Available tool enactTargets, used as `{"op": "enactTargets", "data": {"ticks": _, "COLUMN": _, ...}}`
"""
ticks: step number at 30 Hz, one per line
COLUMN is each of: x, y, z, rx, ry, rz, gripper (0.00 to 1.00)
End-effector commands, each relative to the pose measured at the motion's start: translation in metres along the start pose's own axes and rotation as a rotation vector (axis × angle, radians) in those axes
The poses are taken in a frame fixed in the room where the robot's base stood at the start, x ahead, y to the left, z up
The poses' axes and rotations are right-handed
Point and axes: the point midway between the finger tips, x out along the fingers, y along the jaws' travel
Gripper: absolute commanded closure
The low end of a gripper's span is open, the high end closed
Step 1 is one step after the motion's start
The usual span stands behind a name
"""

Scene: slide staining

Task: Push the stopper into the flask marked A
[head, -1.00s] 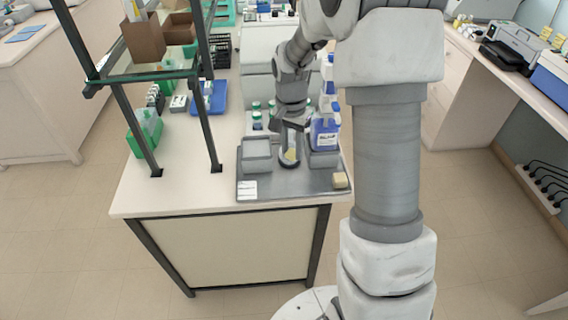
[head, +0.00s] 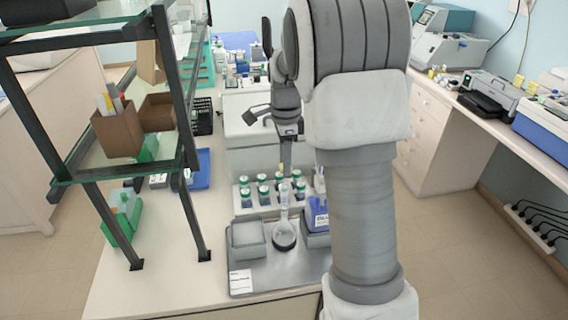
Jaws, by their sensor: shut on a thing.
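A clear round-bottomed flask (head: 284,238) with a narrow neck stands on the grey tray (head: 262,281), between a grey open box and a blue container. Its mark is too small to read. My gripper (head: 286,172) points down just above the flask's neck, with its fingers close together. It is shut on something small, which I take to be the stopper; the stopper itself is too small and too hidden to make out. I cannot tell whether it touches the flask's mouth.
The grey box (head: 248,240) is left of the flask, the blue container (head: 317,216) right of it. Several green-capped bottles (head: 263,194) stand in a white rack behind. A black-framed glass shelf (head: 125,160) rises at left. My arm hides the tray's right side.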

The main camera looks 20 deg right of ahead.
Motion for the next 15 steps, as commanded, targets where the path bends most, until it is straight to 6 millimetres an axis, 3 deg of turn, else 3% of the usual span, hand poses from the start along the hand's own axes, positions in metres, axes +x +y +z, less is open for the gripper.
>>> {"op": "enactTargets", "data": {"ticks": 8, "x": 0.001, "y": 0.0, "z": -0.001, "rx": 0.012, "ry": -0.001, "rz": -0.001, "gripper": 1.0}}
{"op": "enactTargets", "data": {"ticks": 15, "x": 0.015, "y": 0.0, "z": -0.001, "rx": 0.011, "ry": -0.001, "rz": 0.0, "gripper": 1.0}}
